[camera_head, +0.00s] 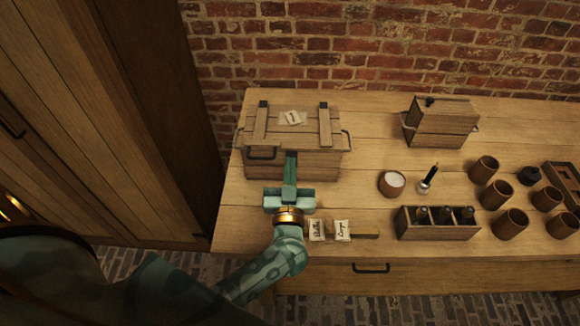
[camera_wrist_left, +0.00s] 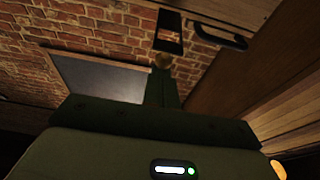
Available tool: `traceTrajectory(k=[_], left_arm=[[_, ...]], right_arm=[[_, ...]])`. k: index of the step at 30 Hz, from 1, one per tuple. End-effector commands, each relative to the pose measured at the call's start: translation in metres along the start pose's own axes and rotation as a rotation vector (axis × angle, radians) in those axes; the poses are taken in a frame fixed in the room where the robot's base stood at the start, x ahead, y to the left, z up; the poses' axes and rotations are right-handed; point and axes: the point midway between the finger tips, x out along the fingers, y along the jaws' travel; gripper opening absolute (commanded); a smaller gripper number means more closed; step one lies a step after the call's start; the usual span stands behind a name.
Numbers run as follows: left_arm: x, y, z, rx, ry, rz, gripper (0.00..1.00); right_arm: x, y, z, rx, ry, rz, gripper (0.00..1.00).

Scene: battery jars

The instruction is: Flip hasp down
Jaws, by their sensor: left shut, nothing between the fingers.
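A wooden chest (camera_head: 325,160) stands at the left end of the table with its slatted lid (camera_head: 284,128) closed and a paper label (camera_head: 292,118) on top. My left gripper (camera_head: 291,156) is shut and empty, its fingers pointing at the middle of the chest's front. In the left wrist view, a dark plate with an opening (camera_wrist_left: 168,34), seemingly the hasp, shows just beyond my shut fingers (camera_wrist_left: 162,82). I cannot tell whether the fingers touch either one. In the head view my gripper hides the hasp area. My right gripper is out of view.
Labelled packets (camera_head: 317,230) lie near the front edge, right of my wrist. A smaller wooden box (camera_head: 439,121), a bottle rack (camera_head: 437,229) and several cups (camera_head: 483,168) stand to the right.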

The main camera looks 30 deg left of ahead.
Motion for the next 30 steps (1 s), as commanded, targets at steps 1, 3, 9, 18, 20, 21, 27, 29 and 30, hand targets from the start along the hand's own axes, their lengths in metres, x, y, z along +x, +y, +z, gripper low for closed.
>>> traceTrajectory(k=[1,3,9,18,20,21,27,29,30], left_arm=[[0.000,0.000,0.000,0.000,0.000,0.000,0.00],[0.000,0.000,0.000,0.000,0.000,0.000,0.00],[0.000,0.000,0.000,0.000,0.002,0.000,0.00],[-0.012,0.000,0.024,0.003,0.130,0.000,0.00],[-0.014,0.000,0.024,0.002,0.132,0.000,0.00],[-0.014,0.001,0.025,0.000,0.133,0.001,0.00],[-0.014,0.000,0.024,-0.001,0.134,0.001,0.00],[-0.014,0.000,0.024,-0.001,0.134,0.001,0.00],[-0.014,0.000,0.024,0.000,0.134,0.001,0.00]], right_arm=[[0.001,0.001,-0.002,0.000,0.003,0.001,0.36],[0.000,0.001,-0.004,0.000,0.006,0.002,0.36],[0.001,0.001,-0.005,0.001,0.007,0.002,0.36],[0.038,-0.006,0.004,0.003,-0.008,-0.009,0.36],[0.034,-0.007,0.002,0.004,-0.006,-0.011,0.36],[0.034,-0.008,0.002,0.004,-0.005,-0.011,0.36],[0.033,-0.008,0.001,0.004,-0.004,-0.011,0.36],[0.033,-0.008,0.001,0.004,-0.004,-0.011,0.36],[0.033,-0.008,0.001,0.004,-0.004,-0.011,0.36]])
